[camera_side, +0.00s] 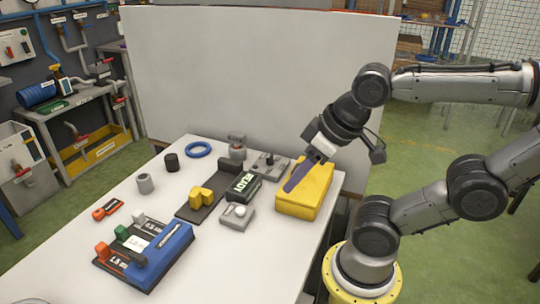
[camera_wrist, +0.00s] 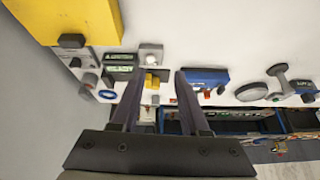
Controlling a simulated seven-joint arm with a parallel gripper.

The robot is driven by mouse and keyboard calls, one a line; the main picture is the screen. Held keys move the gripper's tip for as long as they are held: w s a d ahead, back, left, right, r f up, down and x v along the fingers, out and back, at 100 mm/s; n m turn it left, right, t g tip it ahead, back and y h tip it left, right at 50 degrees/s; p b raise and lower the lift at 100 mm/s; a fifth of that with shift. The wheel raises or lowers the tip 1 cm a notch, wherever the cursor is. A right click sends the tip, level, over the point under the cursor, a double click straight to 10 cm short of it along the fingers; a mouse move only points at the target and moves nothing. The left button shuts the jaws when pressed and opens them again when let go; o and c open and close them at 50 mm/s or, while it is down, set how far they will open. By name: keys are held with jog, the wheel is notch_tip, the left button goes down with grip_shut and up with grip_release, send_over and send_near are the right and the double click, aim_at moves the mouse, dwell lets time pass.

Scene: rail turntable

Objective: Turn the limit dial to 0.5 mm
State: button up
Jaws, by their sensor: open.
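Another grey unit with a dark upright knob (camera_side: 268,164) stands behind, beside the yellow box. My gripper (camera_side: 289,188) is open and empty, pointing down-left; in the side view its fingers overlap the yellow box. In the wrist view both fingers (camera_wrist: 160,72) show apart with nothing between them.
The yellow box (camera_side: 305,200) stands at the table's right edge. A black display box (camera_side: 243,186) with green lettering lies left of it. A yellow block (camera_side: 201,198) sits on a dark rail. A blue device (camera_side: 165,250) with coloured levers is at the front. The front right tabletop is clear.

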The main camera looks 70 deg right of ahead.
jog(key=w+d+r+m+h, duration=0.2)
jog(key=w+d+r+m, duration=0.2)
jog(key=m, duration=0.4)
jog(key=m+g+h, duration=0.3)
jog(key=m+g, duration=0.3)
jog(key=m, duration=0.3)
send_over(270, 155)
jog(key=a, duration=0.6)
notch_tip(270, 155, down, 6)
jog(key=r, duration=0.1)
jog(key=shift+y, duration=0.3)
jog(key=x, duration=1.4)
jog(key=shift+w+d+f, duration=0.1)
jog(key=shift+w+d, duration=0.1)
jog(key=shift+w, duration=0.05)
grip_shut()
